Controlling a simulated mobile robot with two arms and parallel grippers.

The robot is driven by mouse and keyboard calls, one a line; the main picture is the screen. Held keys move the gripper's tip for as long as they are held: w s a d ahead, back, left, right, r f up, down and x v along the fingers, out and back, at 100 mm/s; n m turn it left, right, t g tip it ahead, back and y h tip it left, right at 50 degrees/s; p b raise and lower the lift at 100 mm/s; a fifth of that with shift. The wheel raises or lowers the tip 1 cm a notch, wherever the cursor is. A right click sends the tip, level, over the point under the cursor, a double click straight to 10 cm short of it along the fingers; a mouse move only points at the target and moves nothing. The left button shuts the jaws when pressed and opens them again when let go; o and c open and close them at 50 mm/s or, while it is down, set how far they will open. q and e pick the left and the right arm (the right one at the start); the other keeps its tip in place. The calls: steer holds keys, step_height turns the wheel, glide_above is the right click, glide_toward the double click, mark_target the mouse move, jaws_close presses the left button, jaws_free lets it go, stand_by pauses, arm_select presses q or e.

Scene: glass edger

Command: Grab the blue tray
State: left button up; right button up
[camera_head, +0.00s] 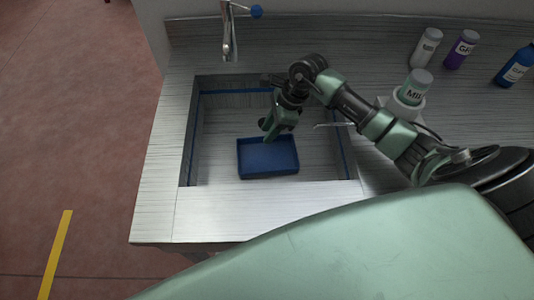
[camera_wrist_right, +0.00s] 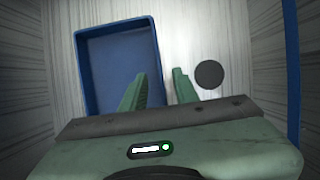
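The blue tray (camera_head: 267,160) is a shallow, empty rectangular tray lying flat in the sink basin. My right gripper (camera_head: 269,127) is over the basin, above the tray's back edge in the head view. In the right wrist view the tray (camera_wrist_right: 112,62) fills the left middle. The right gripper's two green fingers (camera_wrist_right: 158,88) are apart with nothing between them. One finger overlaps the tray's right wall in this view and the other is over the pale basin floor beside it. I cannot tell whether a finger touches the tray. My left gripper is not in view.
The sink's blue-lined walls (camera_head: 189,135) surround the tray. A tap (camera_head: 229,42) with a blue knob stands behind the basin. Several bottles stand on the counter at right, including a green one (camera_head: 411,93) near my right arm. A dark round drain (camera_wrist_right: 209,74) is beside the tray.

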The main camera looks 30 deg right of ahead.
steer(key=shift+x, duration=0.8)
jaws_close()
steer(key=shift+w, duration=0.1)
steer(key=shift+r, duration=0.1)
stand_by(0.6)
